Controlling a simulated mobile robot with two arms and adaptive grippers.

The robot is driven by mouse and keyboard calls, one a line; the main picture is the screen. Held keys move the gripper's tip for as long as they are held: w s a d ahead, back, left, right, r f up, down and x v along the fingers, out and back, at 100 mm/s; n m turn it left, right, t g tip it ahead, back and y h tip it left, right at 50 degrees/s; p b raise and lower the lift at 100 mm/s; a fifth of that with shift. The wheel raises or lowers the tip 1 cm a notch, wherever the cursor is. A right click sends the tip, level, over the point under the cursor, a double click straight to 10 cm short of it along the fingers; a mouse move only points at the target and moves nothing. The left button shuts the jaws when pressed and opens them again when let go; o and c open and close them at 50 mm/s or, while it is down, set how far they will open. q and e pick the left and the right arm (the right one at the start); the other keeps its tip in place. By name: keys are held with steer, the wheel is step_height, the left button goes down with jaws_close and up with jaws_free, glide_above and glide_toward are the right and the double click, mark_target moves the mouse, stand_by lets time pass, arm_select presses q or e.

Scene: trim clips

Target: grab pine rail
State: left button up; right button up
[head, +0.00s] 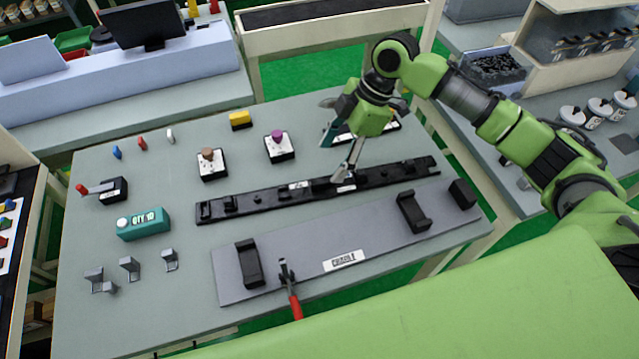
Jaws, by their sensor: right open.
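A long black rail (270,199) with several small dark clips and small white labels along it lies across the middle of the table. It is the only long clip-bearing rail I see; its colour is black, and I cannot read its labels. My right gripper (340,163) is open, pointing down at the rail's middle. A pale finger ends near the rail beside a white label; I cannot tell whether it touches. The gripper partly covers a dark tray-like thing (392,126) behind it. My left gripper is out of view.
In front of the rail lies a grey cradle board (300,277) with black holders and a red-handled tool (294,304) at its edge. A teal box (144,224), grey brackets (129,268) and knobbed boxes (279,147) stand on the table (190,275).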

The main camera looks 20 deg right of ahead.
mark_target(320, 180)
steer(key=x, duration=0.3)
steer(key=shift+a+f+p, duration=0.2)
steer(key=shift+f+p, duration=0.1)
steer(key=shift+f, duration=0.05)
steer(key=shift+a+f+p, duration=0.15)
steer(key=shift+f+p, duration=0.2)
steer(key=shift+f, duration=0.1)
steer(key=p+x, duration=0.1)
steer(key=x, duration=0.2)
steer(key=shift+f+p, duration=0.35)
steer(key=shift+f, duration=0.05)
steer(key=shift+w+a+f, duration=0.15)
steer(key=shift+f, duration=0.35)
steer(key=c, duration=1.4)
